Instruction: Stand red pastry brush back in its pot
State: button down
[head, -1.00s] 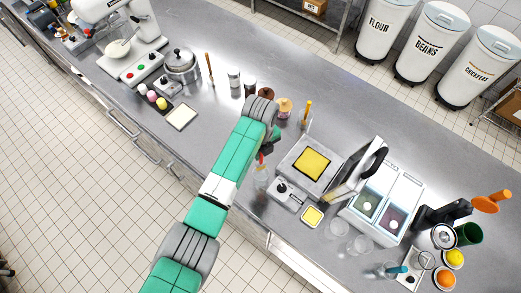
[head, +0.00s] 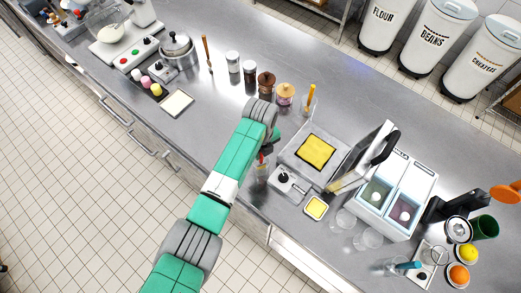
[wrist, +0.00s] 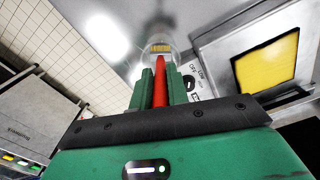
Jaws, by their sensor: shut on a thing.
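The red pastry brush (wrist: 160,88) is held between the green fingers of my gripper (wrist: 160,92), seen in the wrist view. Its handle runs away from the fingers toward a clear pot (wrist: 159,39) on the steel counter. The brush's tan end shows within the outline of the clear pot; I cannot tell how deep it sits. In the head view the gripper is mostly hidden by my arm. A bit of the red brush (head: 264,157) shows there, just above the clear pot (head: 262,173).
The griddle with a yellow slab (head: 316,151) stands right of the pot, with a knobbed control box (head: 288,184) close by. Jars (head: 266,84) stand behind my arm. A two-basin unit (head: 399,195) is farther right. Bare counter (head: 200,125) lies left of my arm.

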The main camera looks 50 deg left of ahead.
jog(key=c, duration=1.3)
grip_release()
jog(key=shift+r, duration=0.1)
notch_tip(320, 180, up, 8)
jog(key=shift+f, duration=0.15)
